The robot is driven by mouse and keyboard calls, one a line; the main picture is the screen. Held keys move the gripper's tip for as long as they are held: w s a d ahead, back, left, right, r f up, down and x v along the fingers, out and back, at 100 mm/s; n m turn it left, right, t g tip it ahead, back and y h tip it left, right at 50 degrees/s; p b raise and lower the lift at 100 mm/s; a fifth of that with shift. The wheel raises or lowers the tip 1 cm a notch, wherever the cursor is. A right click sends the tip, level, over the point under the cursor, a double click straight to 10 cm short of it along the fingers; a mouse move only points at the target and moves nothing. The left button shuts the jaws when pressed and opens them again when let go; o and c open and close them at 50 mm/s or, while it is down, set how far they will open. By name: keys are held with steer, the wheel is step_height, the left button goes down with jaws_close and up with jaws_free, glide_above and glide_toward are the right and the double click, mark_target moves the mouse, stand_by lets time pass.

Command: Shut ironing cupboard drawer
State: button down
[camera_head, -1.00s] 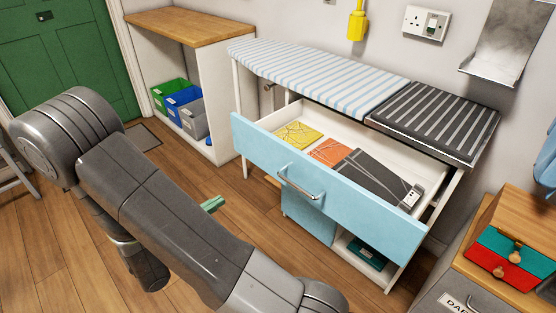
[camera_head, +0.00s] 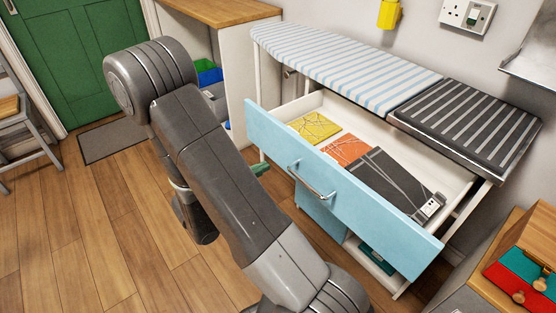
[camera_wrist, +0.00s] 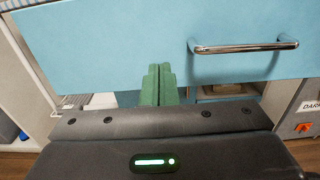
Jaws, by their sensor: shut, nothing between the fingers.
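The ironing cupboard drawer (camera_head: 340,185) has a light blue front and stands pulled open below the ironing board. Inside lie a yellow item, an orange item and a dark grey item with a small white tag. Its metal bar handle (camera_head: 311,180) also shows in the wrist view (camera_wrist: 243,46). My gripper (camera_wrist: 159,70) has green fingers, shut with nothing between them. They stand in front of the drawer front, left of the handle in the wrist view; I cannot tell whether they touch it. In the head view only a green bit of the gripper (camera_head: 260,169) shows past my arm.
The striped ironing board (camera_head: 340,62) and a dark slatted rest (camera_head: 465,118) lie above the drawer. A wooden-topped shelf unit (camera_head: 220,10) stands at the back left. A small chest with red and green drawers (camera_head: 520,275) is at right.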

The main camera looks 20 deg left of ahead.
mark_target(286, 154)
steer(key=shift+b+x, duration=0.4)
steer(key=shift+x, duration=2.8)
steer(key=shift+w, duration=0.1)
